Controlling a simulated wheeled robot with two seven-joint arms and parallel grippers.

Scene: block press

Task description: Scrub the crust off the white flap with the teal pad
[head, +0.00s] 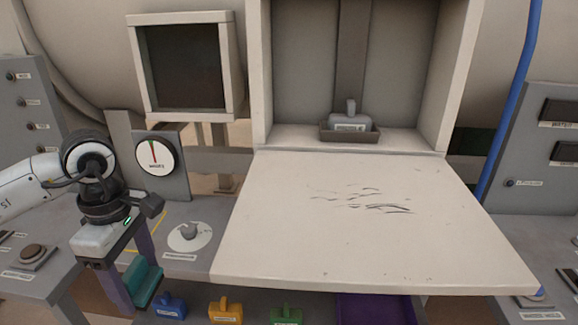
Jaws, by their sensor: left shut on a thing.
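The white flap (300,245) lies folded down flat in the middle, in front of an open white box. Thin dark crust marks (372,201) are spread over its middle, densest a little right of centre. My left gripper (130,273) is at the lower left, apart from the flap's left edge. It is shut on the teal pad (148,283), which hangs low and is partly hidden by the fingers. My right gripper is not in view.
A grey weight-like block (348,121) sits in a tray inside the box. A dial gauge (155,154) and a round knob (189,234) stand left of the flap. Blue (171,305), yellow (226,310) and green (287,315) handled blocks sit below its front edge.

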